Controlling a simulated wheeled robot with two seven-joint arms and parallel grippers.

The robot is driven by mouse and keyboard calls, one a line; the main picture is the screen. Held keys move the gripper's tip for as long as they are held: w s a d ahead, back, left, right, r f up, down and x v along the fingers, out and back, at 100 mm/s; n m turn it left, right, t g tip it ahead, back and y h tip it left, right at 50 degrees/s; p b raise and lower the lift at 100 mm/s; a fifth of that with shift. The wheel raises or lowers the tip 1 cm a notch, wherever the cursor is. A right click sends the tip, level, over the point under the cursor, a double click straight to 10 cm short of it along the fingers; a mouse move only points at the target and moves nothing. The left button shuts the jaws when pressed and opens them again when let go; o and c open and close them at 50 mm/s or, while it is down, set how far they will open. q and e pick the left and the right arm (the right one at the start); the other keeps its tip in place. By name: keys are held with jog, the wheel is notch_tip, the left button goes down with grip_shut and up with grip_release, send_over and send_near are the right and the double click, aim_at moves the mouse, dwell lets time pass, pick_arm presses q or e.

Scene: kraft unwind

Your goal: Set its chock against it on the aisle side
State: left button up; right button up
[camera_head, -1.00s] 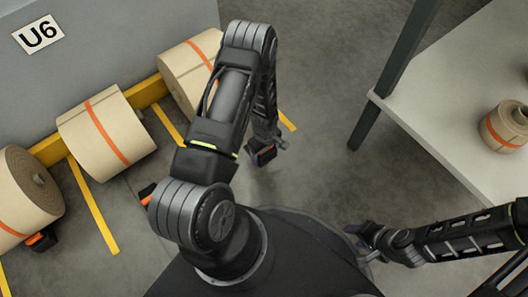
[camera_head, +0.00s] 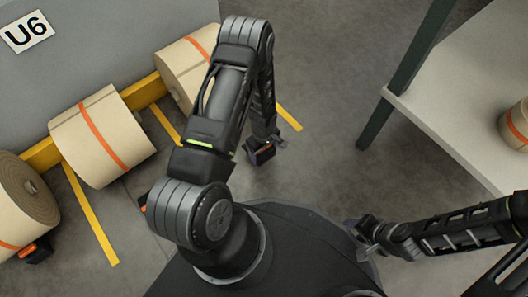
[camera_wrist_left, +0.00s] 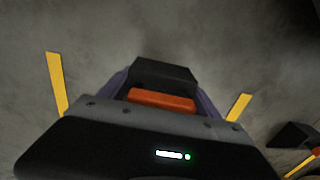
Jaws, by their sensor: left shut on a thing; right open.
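My left gripper (camera_head: 262,152) hangs over the floor and is shut on a black chock with an orange face (camera_wrist_left: 163,98). In the left wrist view the chock sits between the purple fingers. Kraft rolls with orange bands lie along the yellow rail: one at the back (camera_head: 182,68), partly behind my left arm, one in the middle (camera_head: 100,138), one at the left (camera_head: 22,205). The held chock is apart from the back roll. Another chock (camera_head: 38,250) lies by the left roll. My right gripper (camera_head: 366,232) is open and empty, low at the right.
A grey unit marked U6 (camera_head: 95,50) stands behind the rolls. Yellow floor lines (camera_head: 92,215) run out between them. A pale table (camera_head: 450,120) with a dark leg and another roll (camera_head: 514,125) stands at the right. Bare floor (camera_head: 320,100) lies between.

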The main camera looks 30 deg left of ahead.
pick_arm(q)
jog(key=shift+w+a+f+b, duration=0.1)
jog(key=shift+a+f+b, duration=0.15)
jog(key=shift+f+b, duration=0.25)
jog(key=shift+w+a+f+b, duration=0.1)
jog(key=shift+a+f+b, duration=0.25)
jog(key=shift+f, duration=0.3)
jog(key=shift+w+a+f+b, duration=0.1)
jog(key=shift+a+f+b, duration=0.05)
jog(key=shift+f+b, duration=0.95)
jog(key=shift+f, duration=0.1)
jog(key=shift+w+a, duration=0.2)
jog(key=shift+a, duration=0.45)
jog(key=shift+w+a, duration=0.15)
jog(key=shift+a, duration=0.45)
dwell(0.3)
jog(key=o, duration=1.6)
jog(key=shift+o, duration=0.2)
notch_tip(320, 180, up, 8)
jog(key=p, duration=0.4)
jog(key=shift+f, duration=0.1)
